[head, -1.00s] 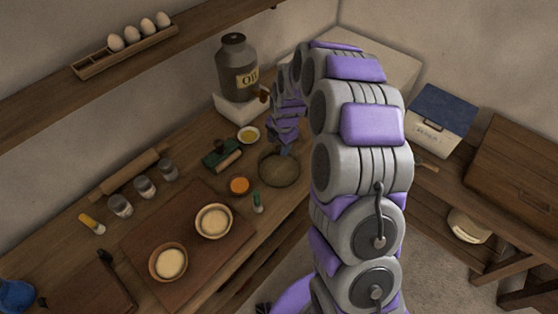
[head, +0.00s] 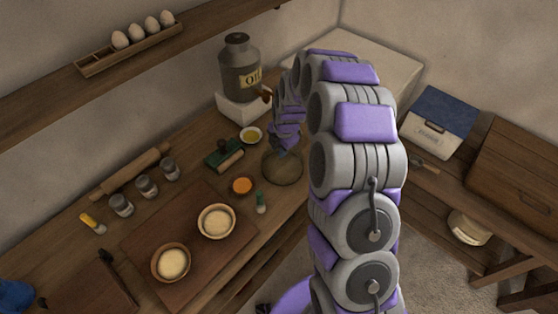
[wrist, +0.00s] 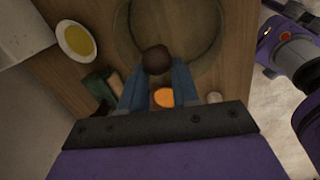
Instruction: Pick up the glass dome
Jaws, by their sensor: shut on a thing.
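The glass dome (head: 283,170) is a clear, round cover at the right part of the wooden counter in the head view. In the wrist view the dome (wrist: 207,30) shows as a wide faint ring with a dark brown round knob (wrist: 157,59) on top. My gripper (wrist: 158,80) is above the dome, with its blue fingers shut on the knob. In the head view my gripper (head: 281,153) is partly hidden by my own arm. I cannot tell whether the dome's rim touches the counter.
A bowl of yellow oil (head: 250,135), a green thing with a roller (head: 224,156), an orange-filled dish (head: 242,186) and a small green-topped bottle (head: 261,203) stand close by. The oil can (head: 239,68) stands behind on a white block. The counter's front edge is near the dome.

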